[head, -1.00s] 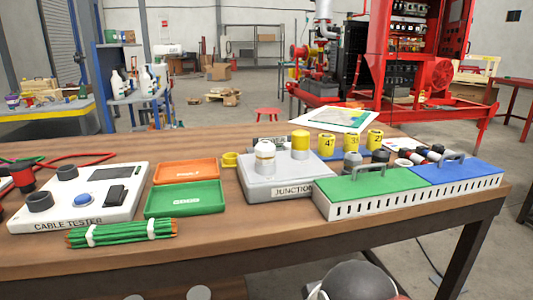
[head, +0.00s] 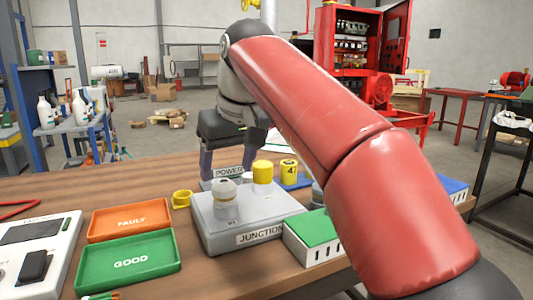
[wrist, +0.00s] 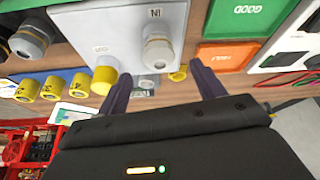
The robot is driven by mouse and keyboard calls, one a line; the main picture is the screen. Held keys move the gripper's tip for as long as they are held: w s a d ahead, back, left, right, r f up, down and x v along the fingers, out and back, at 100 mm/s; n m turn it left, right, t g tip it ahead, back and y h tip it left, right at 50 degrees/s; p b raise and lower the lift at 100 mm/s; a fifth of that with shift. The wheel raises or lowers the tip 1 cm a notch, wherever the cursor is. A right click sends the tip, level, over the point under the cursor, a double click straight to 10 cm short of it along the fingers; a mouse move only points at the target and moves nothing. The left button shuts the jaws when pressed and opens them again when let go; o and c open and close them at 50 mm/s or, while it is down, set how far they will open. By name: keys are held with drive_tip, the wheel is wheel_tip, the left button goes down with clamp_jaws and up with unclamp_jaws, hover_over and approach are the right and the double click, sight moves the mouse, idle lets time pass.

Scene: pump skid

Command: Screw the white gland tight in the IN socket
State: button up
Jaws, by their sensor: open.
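The white gland (head: 225,188) stands upright in the IN socket of the grey junction box (head: 205,228); how far it is screwed in I cannot tell. In the wrist view the white gland (wrist: 157,50) shows from above, beside the IN label on the junction box (wrist: 120,25). My gripper (head: 228,158) is behind the box in the head view, apart from the gland. In the wrist view my gripper (wrist: 163,82) is open and empty, its two fingers pointing toward the gland's side of the box.
A yellow gland (head: 262,172) stands in the box's other socket. A yellow ring (head: 181,198) lies left of the box, near the orange FAULT tray (head: 130,212) and green GOOD tray (head: 90,272). A green-topped case (head: 312,230) stands close on the right, partly behind my arm.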

sight(223, 180)
drive_tip(key=shift+w+a+r, duration=0.1)
drive_tip(key=shift+w+a, duration=0.1)
drive_tip(key=shift+w, duration=0.2)
drive_tip(key=b+x, duration=0.2)
drive_tip(key=x, duration=0.5)
drive_tip(key=shift+a+f, duration=0.1)
drive_tip(key=shift+f, duration=0.15)
drive_tip(key=c, duration=1)
drive_tip(key=o, duration=1)
